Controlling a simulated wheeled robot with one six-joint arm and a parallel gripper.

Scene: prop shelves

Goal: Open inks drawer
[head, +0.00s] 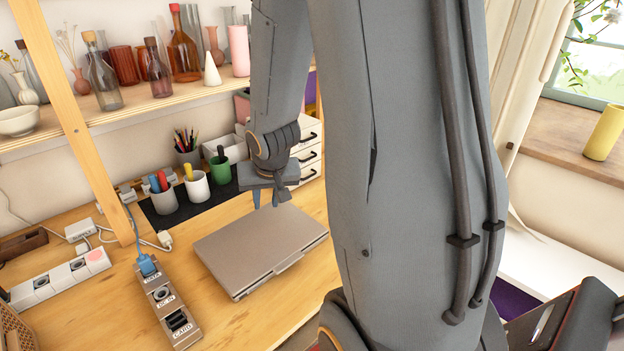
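A small white drawer unit (310,154) stands at the back of the wooden desk. Several stacked drawers with dark handles show on its right part, and they look closed. My arm hides its left part, and I cannot read any label that tells which drawer is inks. My gripper (266,203) hangs in front of the unit and to its left, above the back edge of the closed laptop. Its two fingers point down, with a gap between them and nothing held.
The closed grey laptop (262,248) lies on the desk (120,300). Pen cups, including a green mug (220,172), stand on a dark mat left of my gripper. A labelled connector box (165,300) lies at the front. Glass bottles (183,50) fill the shelf above.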

